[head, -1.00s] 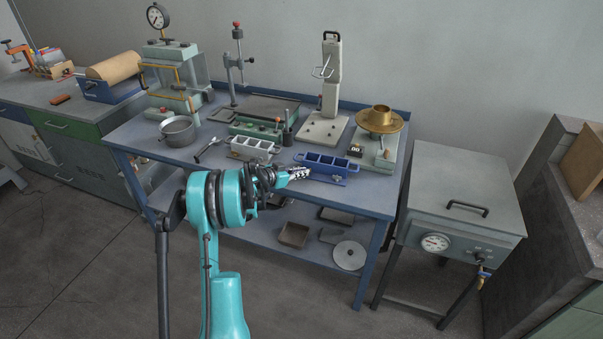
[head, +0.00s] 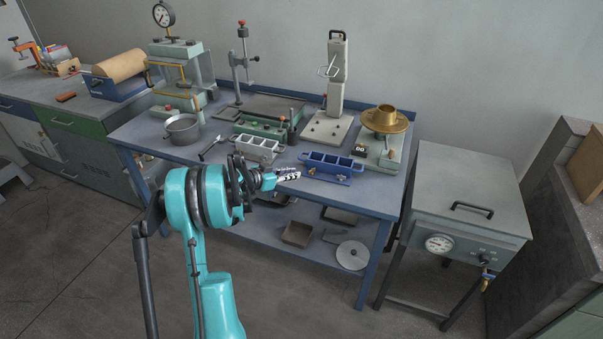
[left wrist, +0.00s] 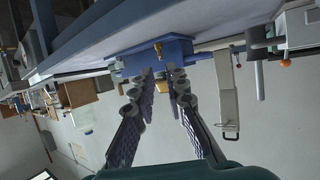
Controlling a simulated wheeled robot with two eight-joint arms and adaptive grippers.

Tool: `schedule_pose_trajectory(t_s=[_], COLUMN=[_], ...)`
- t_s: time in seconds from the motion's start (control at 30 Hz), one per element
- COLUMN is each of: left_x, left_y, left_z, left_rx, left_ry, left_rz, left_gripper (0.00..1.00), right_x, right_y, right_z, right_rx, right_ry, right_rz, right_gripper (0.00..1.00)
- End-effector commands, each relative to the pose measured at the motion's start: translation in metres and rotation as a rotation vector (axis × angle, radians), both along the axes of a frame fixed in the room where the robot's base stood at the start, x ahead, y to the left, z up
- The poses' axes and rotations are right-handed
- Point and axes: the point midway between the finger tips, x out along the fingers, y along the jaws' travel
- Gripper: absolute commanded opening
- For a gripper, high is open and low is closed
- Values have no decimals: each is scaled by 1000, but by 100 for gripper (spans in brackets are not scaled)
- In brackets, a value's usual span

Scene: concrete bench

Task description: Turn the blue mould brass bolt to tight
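The blue mould (head: 333,160), a block with several square compartments, sits near the front edge of the bench. Small brass parts show on its front side, one near its left end (head: 312,171) and one near the right (head: 341,178). In the left wrist view, the mould (left wrist: 178,50) appears inverted, with a brass bolt (left wrist: 157,48) on its near face. My left gripper (head: 297,174) is just left of the mould in the head view. In the wrist view its two fingers (left wrist: 161,72) are apart, empty, pointing at the mould. My right gripper is not in view.
A grey mould (head: 257,149) stands left of the blue one, and a metal pot (head: 182,129) farther left. A brass funnel device (head: 384,121) and an upright press (head: 335,90) stand behind. A grey cabinet (head: 470,190) with a gauge is right of the bench.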

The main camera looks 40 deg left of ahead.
Motion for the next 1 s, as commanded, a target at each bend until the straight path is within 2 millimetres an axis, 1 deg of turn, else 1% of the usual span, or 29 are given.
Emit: schedule_pose_trajectory(t_s=[0.03,0.1,0.2,0.3,0.43,0.9,0.97,1.0], left_x=[-10,-21,-33,-39,-42,-41,-41,-40], left_y=[3,6,9,10,10,10,6,0], left_z=[4,9,13,16,17,17,19,22], left_rx=[0,1,1,1,1,1,-2,-5], left_ry=[0,1,1,1,1,1,7,17], left_rz=[2,2,1,0,-1,-1,-4,-6], left_gripper=[13,13,13,13,13,13,13,13], right_x=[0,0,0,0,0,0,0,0], right_y=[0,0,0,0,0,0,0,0], right_z=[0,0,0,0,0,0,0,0], right_rx=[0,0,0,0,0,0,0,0], right_ry=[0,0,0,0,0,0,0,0], right_rz=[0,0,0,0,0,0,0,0], right_gripper=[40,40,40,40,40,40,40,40])
